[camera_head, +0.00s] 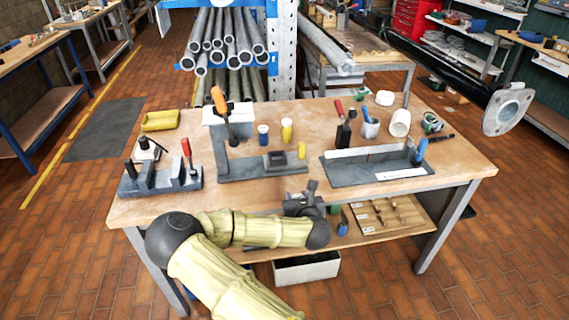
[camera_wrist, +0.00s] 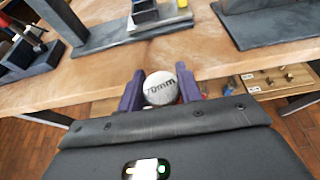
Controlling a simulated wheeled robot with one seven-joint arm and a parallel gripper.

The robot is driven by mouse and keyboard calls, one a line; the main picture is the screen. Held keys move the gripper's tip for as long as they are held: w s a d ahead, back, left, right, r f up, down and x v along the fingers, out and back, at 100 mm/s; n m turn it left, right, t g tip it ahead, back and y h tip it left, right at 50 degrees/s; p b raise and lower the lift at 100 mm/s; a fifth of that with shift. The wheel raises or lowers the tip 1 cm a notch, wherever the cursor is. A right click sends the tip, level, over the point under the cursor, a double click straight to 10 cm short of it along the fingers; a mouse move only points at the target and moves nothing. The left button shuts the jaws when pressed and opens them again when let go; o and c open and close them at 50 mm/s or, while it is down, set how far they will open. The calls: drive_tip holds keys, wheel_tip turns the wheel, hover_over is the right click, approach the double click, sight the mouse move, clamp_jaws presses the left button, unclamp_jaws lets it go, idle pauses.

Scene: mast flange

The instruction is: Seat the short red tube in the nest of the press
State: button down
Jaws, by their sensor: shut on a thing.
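My gripper (camera_head: 311,190) is at the table's front edge, in front of the press. In the wrist view its purple fingers (camera_wrist: 160,76) are shut on the short red tube (camera_wrist: 158,90). The tube's pale round end, marked 70mm, faces the camera, and only a sliver of red shows beside it. In the head view the tube cannot be made out. The press (camera_head: 235,165) has a grey base, a white-topped column and an orange-handled lever. Its nest (camera_head: 278,160) is a dark square block on the base, apart from the tube; it also shows in the wrist view (camera_wrist: 146,14).
A yellow tube (camera_head: 302,153) stands beside the nest; blue and yellow cylinders stand behind. A grey fixture with a red-handled tool (camera_head: 160,180) is at left, and a grey tray (camera_head: 375,165) at right. The wooden tabletop (camera_head: 260,192) is clear along the front.

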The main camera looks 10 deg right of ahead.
drive_tip(key=shift+a+f, duration=0.15)
drive_tip(key=shift+f, duration=0.2)
drive_tip(key=s+f, duration=0.4)
drive_tip(key=f, duration=0.4)
drive_tip(key=s+f, duration=0.5)
drive_tip(key=f, duration=0.4)
drive_tip(key=shift+s+f, duration=0.15)
